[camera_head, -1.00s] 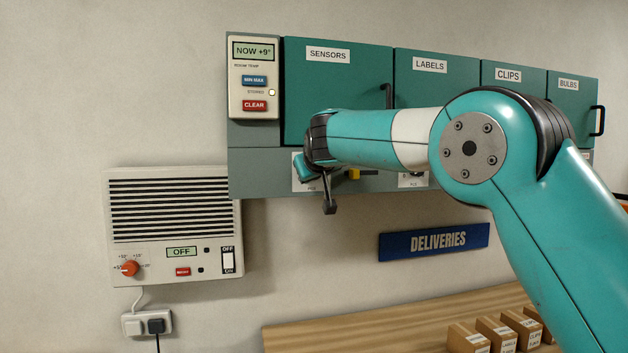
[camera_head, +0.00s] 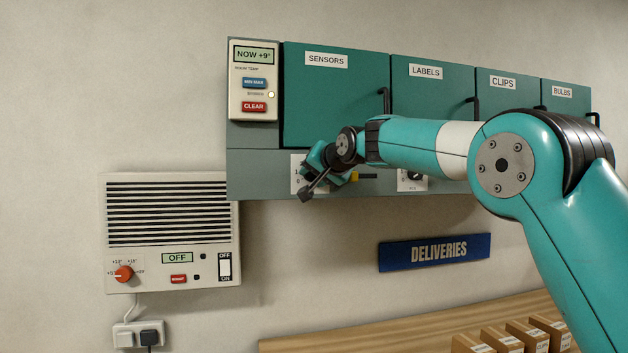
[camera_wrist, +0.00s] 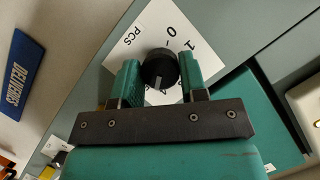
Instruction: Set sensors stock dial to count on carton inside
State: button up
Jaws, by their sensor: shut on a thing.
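The SENSORS stock dial (camera_wrist: 159,66) is a black round knob on a white plate (camera_wrist: 128,46) marked PCS, with 0 and 1 readable and other numbers covered. My gripper (camera_wrist: 161,78) is shut on this dial, one green finger on each side. In the head view my gripper (camera_head: 322,172) is at the panel below the SENSORS door (camera_head: 335,100) and hides most of the dial. The SENSORS door is closed, so no carton inside it shows. I cannot read the dial's setting clearly.
Closed LABELS (camera_head: 432,95), CLIPS and BULBS doors stand to the right, with black handles. A controller (camera_head: 254,80) is at the cabinet's left, a heater unit (camera_head: 170,235) below left. A DELIVERIES sign (camera_head: 435,252) and a shelf with small cartons (camera_head: 500,340) are below.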

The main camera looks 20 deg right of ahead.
jog(key=m, duration=0.1)
jog(key=m+t+y+b, duration=0.1)
jog(key=m, duration=0.1)
jog(key=m+y+b, duration=0.1)
jog(key=m, duration=0.1)
jog(key=shift+d+f, duration=0.1)
jog(key=shift+f, duration=0.2)
jog(key=m+t+b, duration=0.1)
jog(key=m, duration=0.1)
jog(key=m+t+y, duration=0.1)
jog(key=m, duration=0.2)
jog(key=shift+y+b, duration=0.3)
jog(key=shift+b, duration=0.05)
jog(key=shift+m, duration=0.3)
jog(key=o, duration=0.9)
jog(key=shift+r, duration=0.1)
jog(key=b+v, duration=0.2)
jog(key=v, duration=0.3)
jog(key=b+v, duration=0.2)
jog(key=v, duration=0.4)
jog(key=b+v, duration=0.2)
jog(key=v, duration=0.4)
jog(key=shift+s+f, duration=0.2)
jog(key=shift+f, duration=0.05)
